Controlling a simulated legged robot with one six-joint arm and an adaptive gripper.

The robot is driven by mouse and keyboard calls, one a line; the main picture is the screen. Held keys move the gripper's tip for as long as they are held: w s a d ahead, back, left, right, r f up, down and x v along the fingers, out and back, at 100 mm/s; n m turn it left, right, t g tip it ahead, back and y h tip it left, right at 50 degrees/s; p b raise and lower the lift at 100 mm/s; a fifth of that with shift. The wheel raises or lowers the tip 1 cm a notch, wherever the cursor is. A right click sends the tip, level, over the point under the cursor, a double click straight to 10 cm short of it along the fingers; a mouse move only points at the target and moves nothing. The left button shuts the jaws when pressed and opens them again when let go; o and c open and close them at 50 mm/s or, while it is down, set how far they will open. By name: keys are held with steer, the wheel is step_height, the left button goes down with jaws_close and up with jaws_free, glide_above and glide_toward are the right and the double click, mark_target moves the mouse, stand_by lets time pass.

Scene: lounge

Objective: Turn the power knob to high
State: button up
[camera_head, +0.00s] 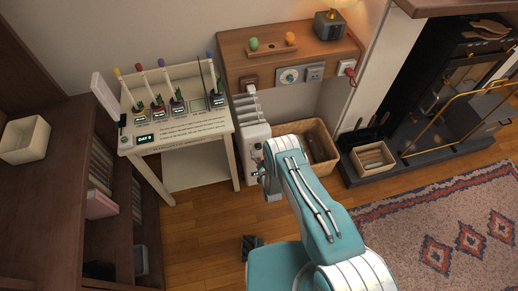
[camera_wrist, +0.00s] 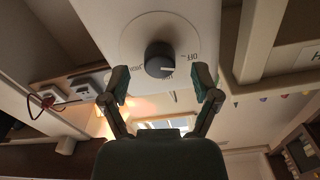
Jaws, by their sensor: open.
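The dark round power knob (camera_wrist: 159,59) sits on the white front panel (camera_wrist: 203,20) of a heater in the wrist view. The lettering "OFF" is to the right of the knob; other small labels below and to its left are hard to read. A pale mark shows on the knob's lower side, but its exact setting is unclear. My gripper (camera_wrist: 161,78) is open, with one finger on each side of the knob's lower edge; I cannot tell whether they touch it. In the head view, the white heater (camera_head: 253,133) stands below the wooden shelf, and my arm hides most of my gripper.
A white plant stand (camera_head: 185,147) with a small display is left of the heater. A wicker basket (camera_head: 323,143) stands close on the right. The wooden wall shelf (camera_head: 235,58) with sockets is above. A dark fireplace (camera_head: 440,95) is farther right.

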steer(key=shift+x, duration=0.85)
jaws_close()
